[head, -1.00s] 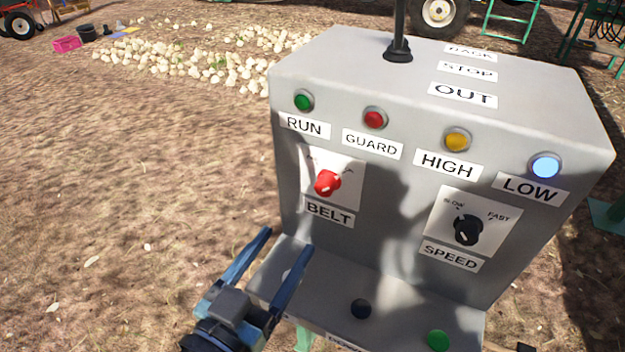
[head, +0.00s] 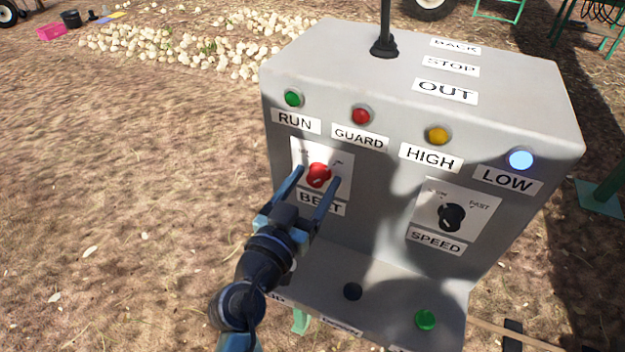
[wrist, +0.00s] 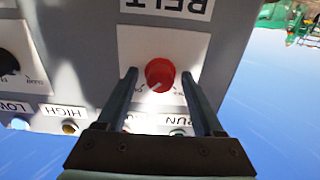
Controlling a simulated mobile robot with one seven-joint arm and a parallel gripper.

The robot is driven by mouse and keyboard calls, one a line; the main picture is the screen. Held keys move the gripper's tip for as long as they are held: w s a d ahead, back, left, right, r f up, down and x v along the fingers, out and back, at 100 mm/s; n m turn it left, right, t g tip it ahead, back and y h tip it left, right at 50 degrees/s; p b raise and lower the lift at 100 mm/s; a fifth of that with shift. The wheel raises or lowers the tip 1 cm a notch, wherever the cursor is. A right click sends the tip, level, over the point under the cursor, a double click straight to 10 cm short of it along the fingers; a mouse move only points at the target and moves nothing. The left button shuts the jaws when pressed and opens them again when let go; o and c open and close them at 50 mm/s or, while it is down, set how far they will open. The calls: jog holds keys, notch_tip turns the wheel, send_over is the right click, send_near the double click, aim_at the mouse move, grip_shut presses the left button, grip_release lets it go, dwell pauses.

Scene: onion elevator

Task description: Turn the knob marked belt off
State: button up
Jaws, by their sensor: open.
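The red belt knob (head: 319,175) sits on a white plate above the BELT label (head: 321,205) on the grey control box (head: 370,215). My gripper (head: 312,182) is open in front of the knob, one finger to each side of it in the head view. In the wrist view, which is upside down, the red knob (wrist: 159,73) shows between the two open fingers (wrist: 160,90), with a gap on both sides. A white pointer line marks the knob. The small words on its plate are partly hidden or too small to read.
The black speed knob (head: 452,217) is to the right. Green, red, yellow and lit blue-white lamps (head: 521,159) line the top of the front. A black lever (head: 384,40) stands on top. Dark and green buttons (head: 425,320) sit on the lower ledge. Open ground lies left.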

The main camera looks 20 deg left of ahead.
grip_shut()
jog(key=shift+n, duration=0.3)
jog(key=n, duration=0.8)
jog(key=n+p, duration=0.1)
jog(key=n, duration=0.3)
jog(key=shift+n+p, duration=0.3)
jog(key=shift+p, duration=0.05)
jog(key=n+p, duration=0.1)
jog(key=n, duration=0.3)
jog(key=shift+n+p, duration=0.3)
jog(key=shift+p, duration=0.05)
